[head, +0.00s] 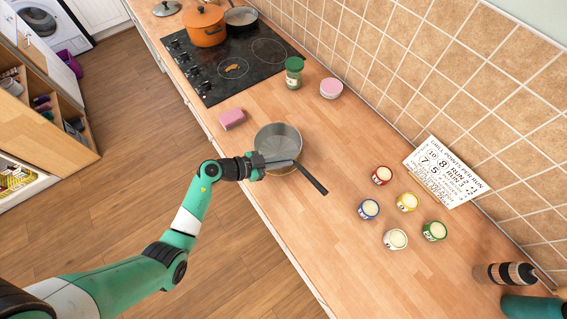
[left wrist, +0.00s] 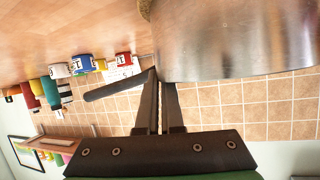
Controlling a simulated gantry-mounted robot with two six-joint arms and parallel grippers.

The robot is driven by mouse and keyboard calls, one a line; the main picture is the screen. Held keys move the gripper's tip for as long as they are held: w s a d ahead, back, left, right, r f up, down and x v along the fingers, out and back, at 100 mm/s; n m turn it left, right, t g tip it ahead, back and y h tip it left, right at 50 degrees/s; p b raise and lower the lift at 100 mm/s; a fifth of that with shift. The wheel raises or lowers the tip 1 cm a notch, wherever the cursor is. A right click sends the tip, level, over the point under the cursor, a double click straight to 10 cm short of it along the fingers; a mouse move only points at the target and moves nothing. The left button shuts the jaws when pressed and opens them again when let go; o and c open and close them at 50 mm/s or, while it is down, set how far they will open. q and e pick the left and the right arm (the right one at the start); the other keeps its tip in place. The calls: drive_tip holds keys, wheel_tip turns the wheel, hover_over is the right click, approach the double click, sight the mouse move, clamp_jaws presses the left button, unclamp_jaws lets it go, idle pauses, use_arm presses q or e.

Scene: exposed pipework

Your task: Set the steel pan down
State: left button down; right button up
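The steel pan (head: 278,136) is upright over the wooden counter, its dark handle (head: 313,179) pointing to the lower right. It fills the upper right of the left wrist view (left wrist: 240,40), where the handle (left wrist: 115,88) reaches left. My left gripper (head: 275,165) is at the pan's near side by the handle's root. In the left wrist view its fingers (left wrist: 158,78) are close together with the handle's root at their tips. A tan, cork-like edge (left wrist: 146,10) shows under the pan. Whether the pan rests on it is unclear. My right gripper is out of view.
A pink sponge (head: 232,119), green-lidded jar (head: 294,72) and pink-topped tub (head: 331,88) stand beyond the pan. Several small cans, including a red one (head: 381,175), and a sign (head: 445,172) are to the right. The hob (head: 225,60) holds an orange pot (head: 204,27).

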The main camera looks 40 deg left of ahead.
use_arm(q)
drive_tip(key=shift+w+r, duration=0.1)
drive_tip(key=shift+r, duration=0.1)
drive_tip(key=shift+f, duration=0.1)
drive_tip(key=c, duration=1.4)
unclamp_jaws()
drive_tip(key=shift+f, duration=0.1)
drive_tip(key=o, duration=0.3)
drive_tip(key=shift+o, duration=0.2)
